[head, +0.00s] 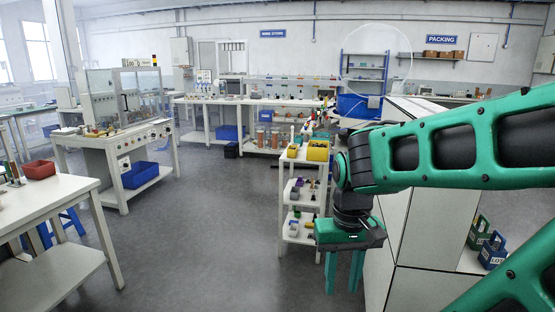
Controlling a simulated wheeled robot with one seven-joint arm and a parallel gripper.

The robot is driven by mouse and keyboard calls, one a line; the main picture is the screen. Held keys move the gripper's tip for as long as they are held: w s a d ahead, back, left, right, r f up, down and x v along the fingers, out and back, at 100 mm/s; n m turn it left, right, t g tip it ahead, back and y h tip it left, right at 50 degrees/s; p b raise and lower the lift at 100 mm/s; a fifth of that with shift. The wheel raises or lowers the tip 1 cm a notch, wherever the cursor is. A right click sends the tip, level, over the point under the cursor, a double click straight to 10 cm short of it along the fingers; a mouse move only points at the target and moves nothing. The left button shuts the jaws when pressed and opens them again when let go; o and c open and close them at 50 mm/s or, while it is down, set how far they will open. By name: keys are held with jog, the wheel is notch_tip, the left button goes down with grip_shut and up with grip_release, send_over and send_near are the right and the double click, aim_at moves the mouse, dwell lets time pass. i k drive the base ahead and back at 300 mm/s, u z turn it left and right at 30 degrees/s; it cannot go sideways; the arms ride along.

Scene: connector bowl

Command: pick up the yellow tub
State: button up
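The yellow tub (318,151) stands on the top shelf of a small white trolley (292,165), near the middle of the head view. Its right side is close to my arm in the picture. My gripper (343,287) hangs with its green fingers pointing down, in front of the trolley's right side and lower in the picture than the tub. The two fingers are apart with nothing visible between them. My arm comes in from the right and hides part of what lies behind it.
A smaller yellow item (293,151) sits left of the tub, and bottles stand behind. The trolley's lower shelves hold small parts. White cabinets (405,235) stand close on the right. A white table (50,205) with a red bin (38,168) is at left. Grey floor (200,235) between is clear.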

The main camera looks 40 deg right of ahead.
aim_at(291, 153)
jog(key=u, duration=0.35)
jog(key=i, duration=2.35)
jog(key=z, duration=0.65)
jog(key=i, duration=0.95)
jog(key=z, duration=1.05)
jog(key=i, duration=0.55)
jog(key=z, duration=0.35)
